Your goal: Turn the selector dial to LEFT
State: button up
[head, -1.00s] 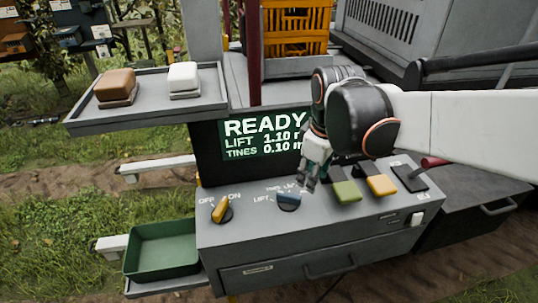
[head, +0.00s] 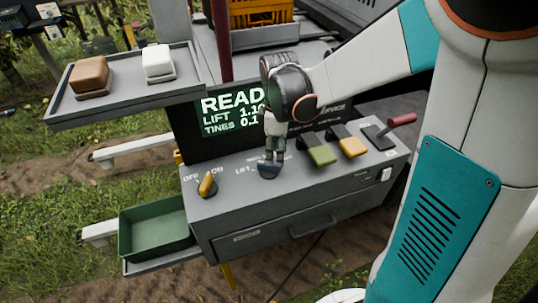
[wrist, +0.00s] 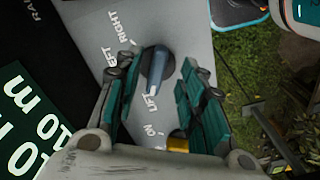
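The selector dial (head: 268,172) is a dark round knob with a blue handle, on the sloping top of the grey control panel (head: 225,222). In the wrist view the dial (wrist: 157,66) has its handle pointing to the LIFT label, with LEFT and RIGHT printed on other sides. My gripper (head: 272,158) is right over the dial, pointing down. In the wrist view my gripper (wrist: 160,72) is open, with one finger on each side of the handle and gaps between. Contact with the panel cannot be told.
A yellow OFF/ON switch (head: 207,184) is left of the dial. A green button (head: 321,154), a yellow button (head: 352,146) and a red-handled lever (head: 402,119) are to the right. The screen (head: 228,110) stands behind. A green bin (head: 157,231) sits lower left.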

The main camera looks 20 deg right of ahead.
aim_at(269, 167)
jog(key=shift+f+b, duration=0.55)
jog(key=shift+f, duration=2.25)
jog(key=shift+c, duration=0.3)
grip_shut()
